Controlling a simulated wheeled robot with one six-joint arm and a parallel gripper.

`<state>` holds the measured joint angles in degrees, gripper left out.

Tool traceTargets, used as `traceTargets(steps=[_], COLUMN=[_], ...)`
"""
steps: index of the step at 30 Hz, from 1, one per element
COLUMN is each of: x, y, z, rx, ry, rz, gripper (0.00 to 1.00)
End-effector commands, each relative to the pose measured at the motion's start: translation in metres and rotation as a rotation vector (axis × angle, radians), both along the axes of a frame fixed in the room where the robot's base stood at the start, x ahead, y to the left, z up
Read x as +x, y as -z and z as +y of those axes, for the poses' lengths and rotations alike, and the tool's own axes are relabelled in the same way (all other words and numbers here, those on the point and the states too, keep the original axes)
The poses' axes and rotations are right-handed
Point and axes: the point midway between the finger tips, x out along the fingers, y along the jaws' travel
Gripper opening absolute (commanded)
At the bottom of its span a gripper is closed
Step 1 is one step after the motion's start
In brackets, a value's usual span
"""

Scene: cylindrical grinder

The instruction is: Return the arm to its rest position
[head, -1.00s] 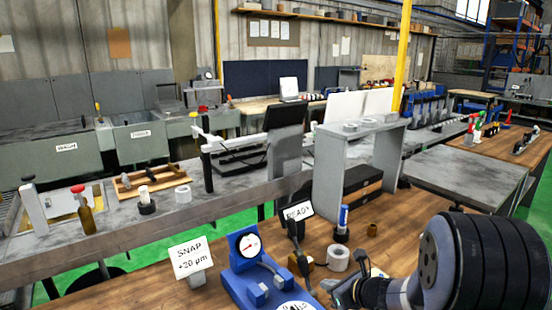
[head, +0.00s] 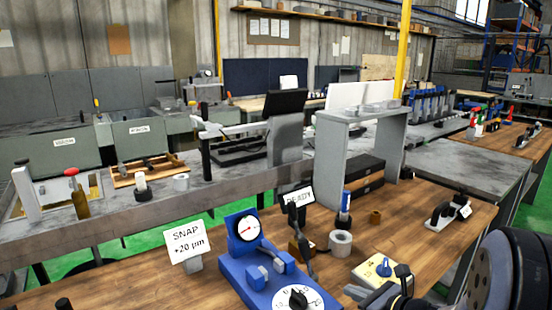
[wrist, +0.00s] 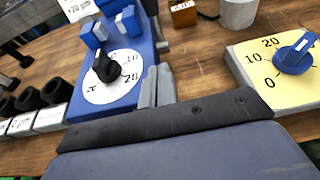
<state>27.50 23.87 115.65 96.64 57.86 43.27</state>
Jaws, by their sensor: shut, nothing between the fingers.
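My arm is at the lower right of the head view, low over the front wooden bench (head: 150,272), and partly cut off by the frame. My gripper (head: 358,292) shows small at its left end. In the wrist view my gripper's grey fingers (wrist: 154,90) are together with nothing between them. They appear beside the blue gauge fixture (head: 262,283) and its white dial with a black knob (wrist: 107,68). Whether they touch the fixture I cannot tell. A yellow dial plate with a blue knob (head: 380,268) lies close by.
A SNAP +20 µm sign (head: 186,241) stands left of the fixture. A READY sign (head: 297,197), a white roll (head: 340,243) and a blue-topped bottle (head: 344,208) stand behind it. A grey shelf stand (head: 330,175) rises further back. Bare wood lies right of the roll.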

Motion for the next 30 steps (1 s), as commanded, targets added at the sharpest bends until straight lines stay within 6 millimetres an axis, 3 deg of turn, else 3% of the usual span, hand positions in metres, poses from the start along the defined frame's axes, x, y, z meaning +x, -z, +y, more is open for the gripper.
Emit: traceTargets(steps=[6,12,30], x=[-0.027,-0.042,-0.048], y=[-0.014,-0.020,-0.023], z=[-0.021,-0.031,-0.031], rx=[-0.001,0.000,-0.014], ry=[0.005,0.002,-0.012], rz=[-0.001,0.000,-0.003], gripper=[0.00,0.00,0.00])
